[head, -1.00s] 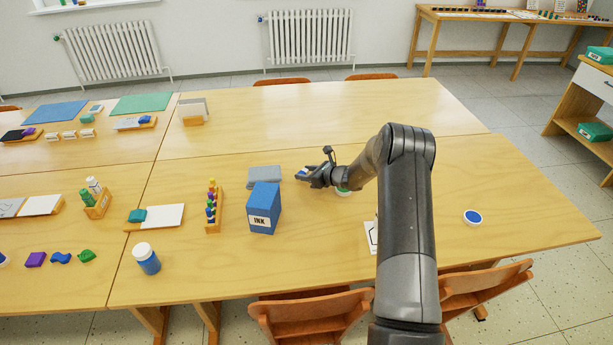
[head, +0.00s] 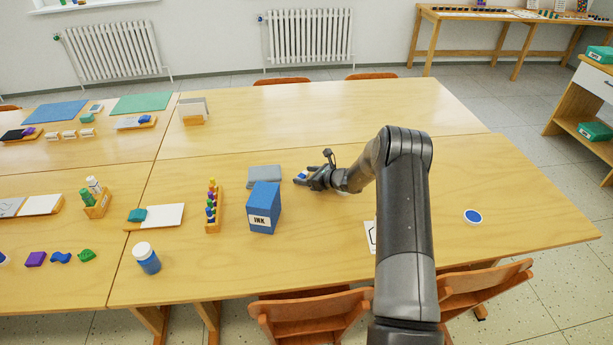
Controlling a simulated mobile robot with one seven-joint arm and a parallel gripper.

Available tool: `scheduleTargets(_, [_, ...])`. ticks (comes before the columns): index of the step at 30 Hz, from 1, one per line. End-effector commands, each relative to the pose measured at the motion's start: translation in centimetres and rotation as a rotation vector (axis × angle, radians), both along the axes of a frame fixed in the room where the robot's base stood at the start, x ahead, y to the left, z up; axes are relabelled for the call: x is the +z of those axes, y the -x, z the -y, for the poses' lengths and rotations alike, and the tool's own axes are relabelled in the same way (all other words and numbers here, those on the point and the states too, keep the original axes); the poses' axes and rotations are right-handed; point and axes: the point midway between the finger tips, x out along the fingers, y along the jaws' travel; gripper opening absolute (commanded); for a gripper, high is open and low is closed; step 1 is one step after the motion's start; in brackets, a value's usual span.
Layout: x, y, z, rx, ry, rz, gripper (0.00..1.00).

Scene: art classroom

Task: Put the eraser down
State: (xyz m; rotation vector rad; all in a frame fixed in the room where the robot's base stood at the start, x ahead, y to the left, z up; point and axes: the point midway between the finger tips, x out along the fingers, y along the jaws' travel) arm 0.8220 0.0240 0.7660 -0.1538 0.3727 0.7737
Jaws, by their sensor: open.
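A small blue-and-white piece, apparently the eraser (head: 301,175), is at the fingertips of my gripper (head: 303,179), over the middle table. My gripper is open, with its dark fingers pointing left. The fingers partly hide the piece. I cannot tell whether it rests on the tabletop or touches a finger.
A grey folded cloth (head: 264,174) lies left of my gripper, behind the blue INK box (head: 263,207). A white card (head: 370,235) is partly behind my arm. The table behind (head: 320,115) is mostly clear.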

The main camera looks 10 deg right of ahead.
Motion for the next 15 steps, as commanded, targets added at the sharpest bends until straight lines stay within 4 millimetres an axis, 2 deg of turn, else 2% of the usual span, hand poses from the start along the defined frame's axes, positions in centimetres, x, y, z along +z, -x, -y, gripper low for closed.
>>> scheduleTargets(5, [1.0, 1.4, 1.6, -0.002, 0.001, 0.001, 0.66])
scheduleTargets(15, [3.7, 6.1, 6.2, -0.002, 0.001, 0.001, 0.66])
